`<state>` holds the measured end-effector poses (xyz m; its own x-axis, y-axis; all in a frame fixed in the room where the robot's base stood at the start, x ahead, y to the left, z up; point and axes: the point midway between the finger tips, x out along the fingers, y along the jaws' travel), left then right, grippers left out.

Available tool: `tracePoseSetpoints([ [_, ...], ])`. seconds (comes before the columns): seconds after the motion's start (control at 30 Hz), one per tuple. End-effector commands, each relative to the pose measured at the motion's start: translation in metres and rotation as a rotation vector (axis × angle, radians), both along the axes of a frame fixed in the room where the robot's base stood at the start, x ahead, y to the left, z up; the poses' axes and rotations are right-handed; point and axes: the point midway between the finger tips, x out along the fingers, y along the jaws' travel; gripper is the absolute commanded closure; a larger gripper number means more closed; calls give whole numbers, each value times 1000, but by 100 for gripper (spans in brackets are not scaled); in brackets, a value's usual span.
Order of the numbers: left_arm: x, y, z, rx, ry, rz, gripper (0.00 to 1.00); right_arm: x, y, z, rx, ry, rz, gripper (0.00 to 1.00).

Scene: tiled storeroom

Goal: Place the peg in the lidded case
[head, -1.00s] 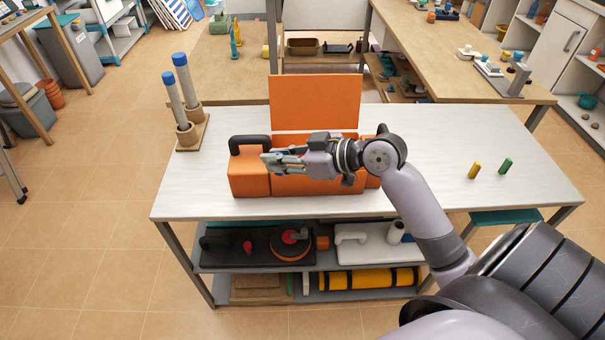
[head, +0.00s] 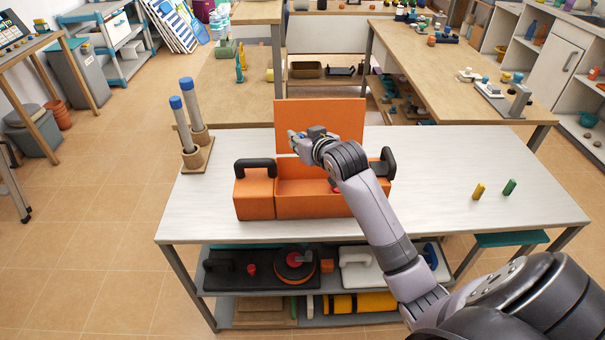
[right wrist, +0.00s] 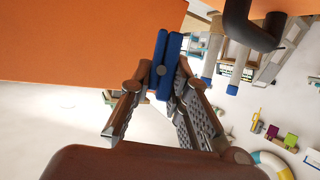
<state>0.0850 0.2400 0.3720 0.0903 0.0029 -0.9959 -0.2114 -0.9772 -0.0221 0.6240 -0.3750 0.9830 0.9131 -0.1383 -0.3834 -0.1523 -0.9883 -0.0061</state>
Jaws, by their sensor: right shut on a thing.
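The orange lidded case (head: 255,198) stands on the white table with its lid (head: 320,112) raised upright at the back. My right gripper (head: 293,138) is above the case's open middle, in front of the lid. The peg is too small to make out in the head view. My right arm hides part of the case's inside, where a bit of red shows. My left gripper is not in view.
A yellow peg (head: 478,191) and a green peg (head: 509,187) stand at the table's right. A wooden stand (head: 197,155) with two grey, blue-topped posts is at the back left. Black handles (head: 255,165) rise at the case's ends. The right part of the table is mostly clear.

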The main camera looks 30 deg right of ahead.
Motion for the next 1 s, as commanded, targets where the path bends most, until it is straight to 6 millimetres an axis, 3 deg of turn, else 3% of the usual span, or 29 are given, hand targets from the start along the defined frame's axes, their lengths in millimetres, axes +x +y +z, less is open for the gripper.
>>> tracePoseSetpoints([
  [0.03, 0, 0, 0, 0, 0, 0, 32, 0, 0, -17, 2, 7, 0, 96],
  [0.2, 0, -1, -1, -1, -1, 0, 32, -1, 0, -52, 2, 4, 1, 96],
  [0.43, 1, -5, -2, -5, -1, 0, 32, 0, 0, -73, 1, 2, 1, 96],
  [0.63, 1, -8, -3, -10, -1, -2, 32, 0, 0, -103, 1, 3, 1, 96],
  [1.0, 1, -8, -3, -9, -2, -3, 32, 0, 0, -110, -1, 0, 1, 96],
])
